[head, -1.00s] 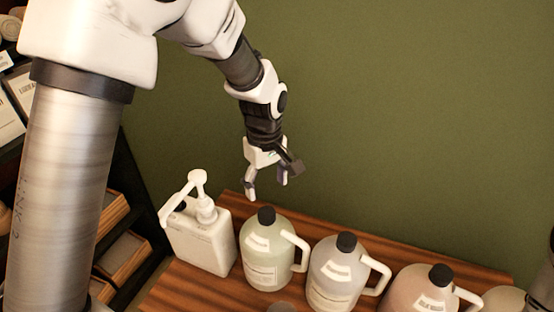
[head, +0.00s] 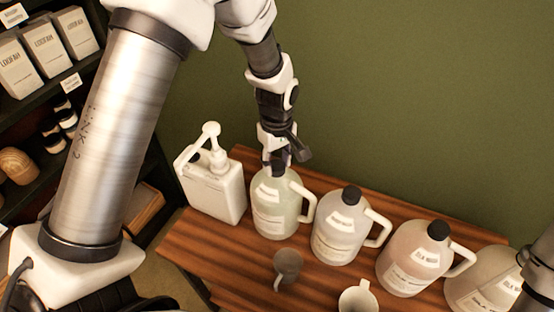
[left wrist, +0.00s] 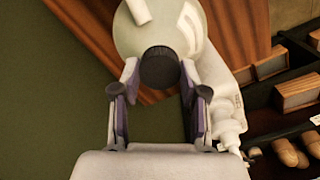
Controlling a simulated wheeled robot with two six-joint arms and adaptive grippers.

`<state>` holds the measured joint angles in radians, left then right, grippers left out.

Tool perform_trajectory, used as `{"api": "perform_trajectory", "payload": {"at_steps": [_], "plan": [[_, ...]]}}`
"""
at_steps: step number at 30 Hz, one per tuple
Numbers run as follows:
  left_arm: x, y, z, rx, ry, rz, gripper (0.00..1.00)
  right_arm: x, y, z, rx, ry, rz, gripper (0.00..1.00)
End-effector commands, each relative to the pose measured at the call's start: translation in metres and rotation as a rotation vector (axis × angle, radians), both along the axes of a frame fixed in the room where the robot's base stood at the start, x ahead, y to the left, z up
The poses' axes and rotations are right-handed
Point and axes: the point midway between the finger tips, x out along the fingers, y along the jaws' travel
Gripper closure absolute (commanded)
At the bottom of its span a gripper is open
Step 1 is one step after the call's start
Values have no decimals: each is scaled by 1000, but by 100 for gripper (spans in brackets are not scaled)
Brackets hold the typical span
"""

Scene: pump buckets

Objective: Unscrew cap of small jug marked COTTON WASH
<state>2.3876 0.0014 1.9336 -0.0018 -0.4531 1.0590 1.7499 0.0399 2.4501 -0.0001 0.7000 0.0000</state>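A small jug with pale greenish contents (head: 271,210) stands on the wooden table, second from the left; its label is too small to read, so I cannot tell if it is COTTON WASH. Its dark cap shows in the left wrist view (left wrist: 160,68), and no clear gap at the cap shows in the head view. My left gripper (head: 276,162) is above this jug from behind, at its cap. In the left wrist view its two fingers (left wrist: 160,90) are apart, one on each side of the cap; contact is not clear. My right gripper is out of view.
A white pump container (head: 212,190) stands to the left. More capped jugs (head: 342,228) stand in a row to the right. A grey cup (head: 287,268) and a pale cup (head: 358,299) are in front. Shelves (head: 40,130) stand at the left.

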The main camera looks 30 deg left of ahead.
Motion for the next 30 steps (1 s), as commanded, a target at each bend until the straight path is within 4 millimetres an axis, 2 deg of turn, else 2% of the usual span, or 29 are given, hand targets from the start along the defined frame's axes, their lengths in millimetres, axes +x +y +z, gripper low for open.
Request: {"api": "perform_trajectory", "payload": {"at_steps": [5, 8, 20, 30], "plan": [[-1, 0, -2, 0, 2, 12, 89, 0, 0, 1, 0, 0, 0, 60], [-1, 0, 0, 0, 4, 88, 88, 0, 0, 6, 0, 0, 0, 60], [-2, 0, 0, 1, 5, 602, 89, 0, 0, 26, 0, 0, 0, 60], [-2, 0, 0, 2, 6, 1113, 89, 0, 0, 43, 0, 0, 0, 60]]}}
